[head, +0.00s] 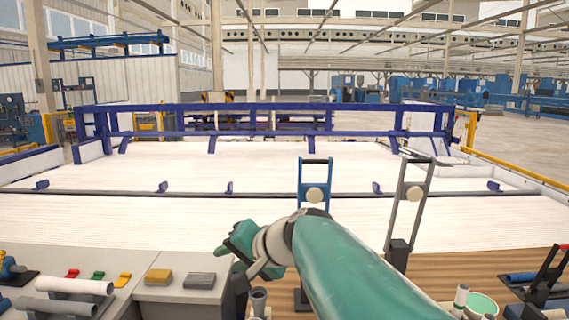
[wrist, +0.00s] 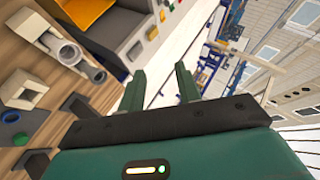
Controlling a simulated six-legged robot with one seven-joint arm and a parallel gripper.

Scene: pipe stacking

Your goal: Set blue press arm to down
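The blue press arm (head: 302,185) is a tall upright blue frame with a dark top bar and a cream disc in its middle. It stands at the wooden table's far side, its lower part hidden behind my arm. My gripper (head: 238,243) is left of the blue press arm and lower in the head view, apart from it. In the wrist view my gripper (wrist: 160,84) has its two green fingers apart with nothing between them. I cannot pick out the blue press arm with certainty in the wrist view.
A similar grey press arm (head: 424,190) stands upright to the right. A grey console (head: 190,284) with yellow and grey blocks lies at the left. A green-topped cup (head: 482,304) and a black frame (head: 546,270) are at the right. The bare wooden table (head: 450,270) shows between.

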